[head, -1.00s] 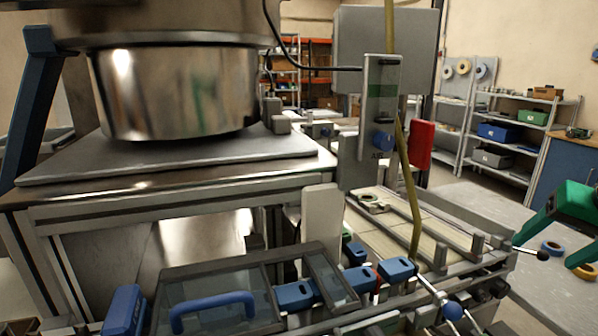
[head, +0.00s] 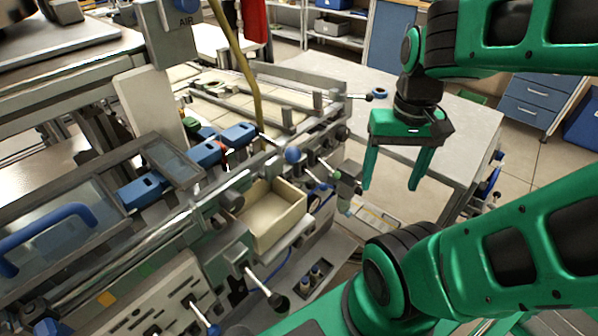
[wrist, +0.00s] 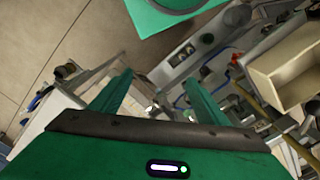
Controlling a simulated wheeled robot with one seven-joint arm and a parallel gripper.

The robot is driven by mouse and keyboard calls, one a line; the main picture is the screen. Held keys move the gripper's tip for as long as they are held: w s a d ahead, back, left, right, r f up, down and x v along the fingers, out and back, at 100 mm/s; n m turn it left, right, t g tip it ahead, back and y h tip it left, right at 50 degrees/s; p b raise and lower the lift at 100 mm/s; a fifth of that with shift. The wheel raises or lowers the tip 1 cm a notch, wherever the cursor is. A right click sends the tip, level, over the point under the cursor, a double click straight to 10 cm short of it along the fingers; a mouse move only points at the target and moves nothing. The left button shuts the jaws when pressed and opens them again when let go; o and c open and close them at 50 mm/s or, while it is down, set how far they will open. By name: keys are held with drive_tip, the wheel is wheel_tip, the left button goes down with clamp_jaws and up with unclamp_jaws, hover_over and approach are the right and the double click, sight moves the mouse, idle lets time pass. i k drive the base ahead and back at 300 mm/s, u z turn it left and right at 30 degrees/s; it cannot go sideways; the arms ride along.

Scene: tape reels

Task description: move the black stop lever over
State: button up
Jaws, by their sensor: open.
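My gripper (head: 391,187) is open and empty, its two green fingers pointing down in the air to the right of the machine. In the wrist view its fingers (wrist: 158,82) are apart with nothing between them. A lever with a black ball knob (head: 369,97) sticks out from the far right corner of the machine, behind and left of my gripper. Another rod with a dark end (head: 280,302) hangs at the machine's lower front, left of my forearm. I cannot tell for sure which is the stop lever. My gripper touches neither.
An open cream box (head: 270,222) sits on the machine's front. A rod with a blue ball (head: 291,155) stands behind it. Open floor lies at the right.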

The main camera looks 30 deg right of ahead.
sight(309, 184)
drive_tip(key=z, duration=0.7)
drive_tip(key=k, duration=1.15)
drive_tip(key=u, duration=0.55)
drive_tip(key=i, duration=1)
